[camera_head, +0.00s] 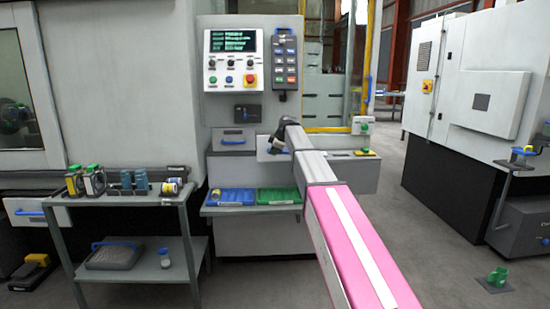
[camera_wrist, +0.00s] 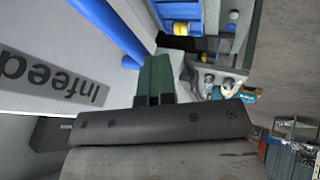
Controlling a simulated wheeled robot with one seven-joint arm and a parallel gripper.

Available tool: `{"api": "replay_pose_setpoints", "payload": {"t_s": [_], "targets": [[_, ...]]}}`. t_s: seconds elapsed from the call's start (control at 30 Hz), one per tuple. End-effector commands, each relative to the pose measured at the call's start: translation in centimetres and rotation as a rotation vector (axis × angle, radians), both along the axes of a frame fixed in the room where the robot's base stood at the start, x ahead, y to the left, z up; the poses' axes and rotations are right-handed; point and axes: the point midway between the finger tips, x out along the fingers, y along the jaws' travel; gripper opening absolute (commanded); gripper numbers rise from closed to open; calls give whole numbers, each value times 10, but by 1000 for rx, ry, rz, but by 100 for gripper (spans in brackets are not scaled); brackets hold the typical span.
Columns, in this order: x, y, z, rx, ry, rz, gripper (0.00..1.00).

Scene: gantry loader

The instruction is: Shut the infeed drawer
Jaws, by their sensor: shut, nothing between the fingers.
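The infeed drawer's white front (camera_wrist: 50,30) fills the left of the wrist view, with a grey label reading "Infeed" (camera_wrist: 50,80) and a blue bar handle (camera_wrist: 112,33). My gripper (camera_head: 272,147) is at this front. In the wrist view, my gripper's dark green fingers (camera_wrist: 153,70) are together and empty, close beside the blue handle. I cannot tell if they touch it.
A shelf with a blue bin (camera_head: 235,197) and a green bin (camera_head: 279,197) is below the drawer. Left stands a grey cart (camera_head: 130,200) bearing several parts. A control panel (camera_head: 233,60) is above.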

Motion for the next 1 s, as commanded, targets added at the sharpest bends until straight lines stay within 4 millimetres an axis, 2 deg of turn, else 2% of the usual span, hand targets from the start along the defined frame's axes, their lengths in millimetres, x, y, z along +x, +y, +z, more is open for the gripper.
{"api": "replay_pose_setpoints", "payload": {"t_s": [0.03, 0.3, 0.5, 0.7, 1.0], "targets": [[23, 0, 1, 0, -1, 0, 0], [98, 0, 1, 0, -1, -1, 0], [147, 0, 1, 0, -1, -2, 0], [183, 0, 1, 0, -1, -2, 0], [207, 0, 0, 0, -1, 0, 0]]}}
